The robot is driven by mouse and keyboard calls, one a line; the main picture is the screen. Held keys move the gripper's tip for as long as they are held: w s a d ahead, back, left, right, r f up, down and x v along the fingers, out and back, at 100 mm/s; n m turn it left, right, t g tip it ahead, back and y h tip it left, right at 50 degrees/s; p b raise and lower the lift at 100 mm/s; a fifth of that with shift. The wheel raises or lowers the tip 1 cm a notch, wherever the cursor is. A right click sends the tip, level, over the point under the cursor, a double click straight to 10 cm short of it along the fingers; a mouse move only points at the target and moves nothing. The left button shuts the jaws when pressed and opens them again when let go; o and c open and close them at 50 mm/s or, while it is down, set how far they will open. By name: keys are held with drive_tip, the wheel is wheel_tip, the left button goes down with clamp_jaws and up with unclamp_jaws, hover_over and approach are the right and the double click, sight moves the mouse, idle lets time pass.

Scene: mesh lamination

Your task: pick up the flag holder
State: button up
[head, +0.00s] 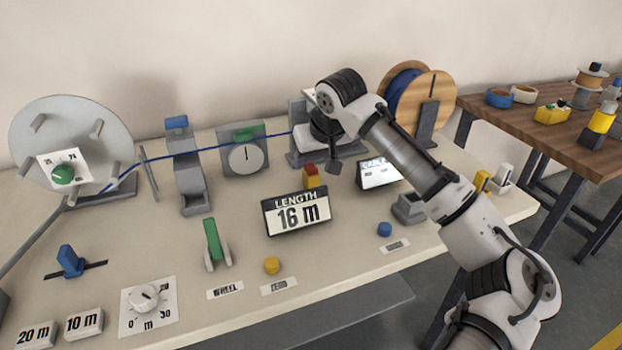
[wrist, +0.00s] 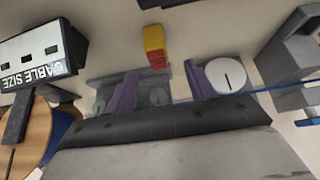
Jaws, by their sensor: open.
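No thing in view is labelled as a flag holder, and I cannot tell for sure which it is. A small yellow block with a red top (head: 311,178) stands on the bench just behind the length display; it also shows in the wrist view (wrist: 154,44), beyond the fingertips and apart from them. My gripper (head: 333,166) points down over the back of the bench, right of this block. In the wrist view my gripper (wrist: 160,90) has its two purple fingers apart, with nothing clearly held between them. A grey device (wrist: 158,97) shows between and below the fingers.
The length display (head: 297,212), reading 16 m, and the cable size display (head: 379,172) stand near the block. A blue cable runs left from a round-dial gauge (head: 243,148). A wooden cable reel (head: 418,105) stands behind my arm. A brown table (head: 545,128) is at right.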

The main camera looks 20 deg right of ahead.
sight(311, 171)
drive_tip(key=shift+p+x, duration=0.5)
drive_tip(key=shift+x, duration=2.3)
drive_tip(key=shift+s+d, duration=0.15)
drive_tip(key=shift+d, duration=0.05)
drive_tip(key=shift+c, duration=0.3)
drive_tip(key=c, duration=1)
